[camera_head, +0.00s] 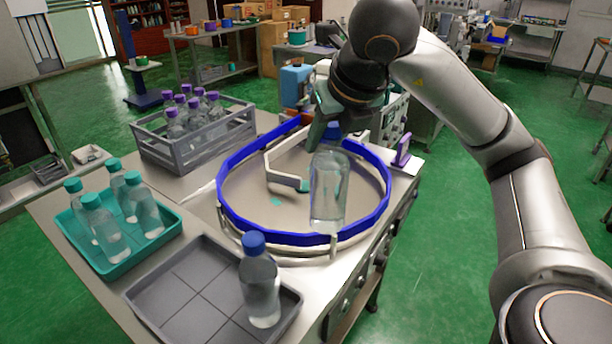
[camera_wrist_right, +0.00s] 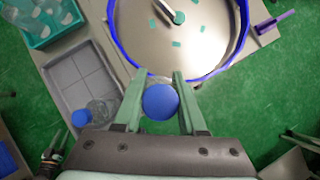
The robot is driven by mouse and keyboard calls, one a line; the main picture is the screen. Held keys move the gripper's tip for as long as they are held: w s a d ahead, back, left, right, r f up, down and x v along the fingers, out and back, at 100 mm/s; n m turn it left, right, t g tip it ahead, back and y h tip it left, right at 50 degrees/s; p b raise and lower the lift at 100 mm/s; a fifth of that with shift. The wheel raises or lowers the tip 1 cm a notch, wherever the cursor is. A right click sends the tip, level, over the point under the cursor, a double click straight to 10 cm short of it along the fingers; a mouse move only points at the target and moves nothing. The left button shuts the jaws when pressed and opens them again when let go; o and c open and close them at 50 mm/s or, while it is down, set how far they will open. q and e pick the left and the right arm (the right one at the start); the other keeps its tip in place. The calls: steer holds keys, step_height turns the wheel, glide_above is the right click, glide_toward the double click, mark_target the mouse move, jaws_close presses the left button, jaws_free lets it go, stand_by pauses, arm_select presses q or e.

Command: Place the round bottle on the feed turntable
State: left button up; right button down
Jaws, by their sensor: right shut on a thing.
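The round bottle (camera_head: 328,192) is clear with a blue cap. My right gripper (camera_head: 331,132) is shut on its cap and holds it upright. In the right wrist view the blue cap (camera_wrist_right: 160,101) sits between the two fingers; its body is mostly hidden below. The feed turntable (camera_head: 290,215) is a round plate with a blue rim wall. In the head view the bottle overlaps its front right rim; I cannot tell its exact height or whether it is inside the rim.
A second blue-capped bottle (camera_head: 260,280) stands on a grey divided tray (camera_head: 180,290). A teal tray (camera_head: 112,262) holds several teal-capped bottles. A grey crate (camera_head: 190,152) holds several purple-capped bottles. A white guide arm (camera_head: 272,170) crosses the turntable, leaving bare plate around it.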

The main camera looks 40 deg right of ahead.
arm_select(q)
steer(key=shift+w+d+f+b, duration=0.35)
steer(key=shift+d+f+b, duration=0.2)
steer(key=shift+d+b, duration=0.25)
arm_select(e)
steer(key=w+d+f, duration=0.8)
steer(key=w+f, duration=0.2)
steer(key=f, duration=0.2)
steer(key=shift+d+f, duration=0.35)
arm_select(q)
steer(key=shift+a, duration=0.1)
arm_select(e)
steer(key=shift+f, duration=0.15)
steer(key=shift+c, duration=2.4)
jaws_free()
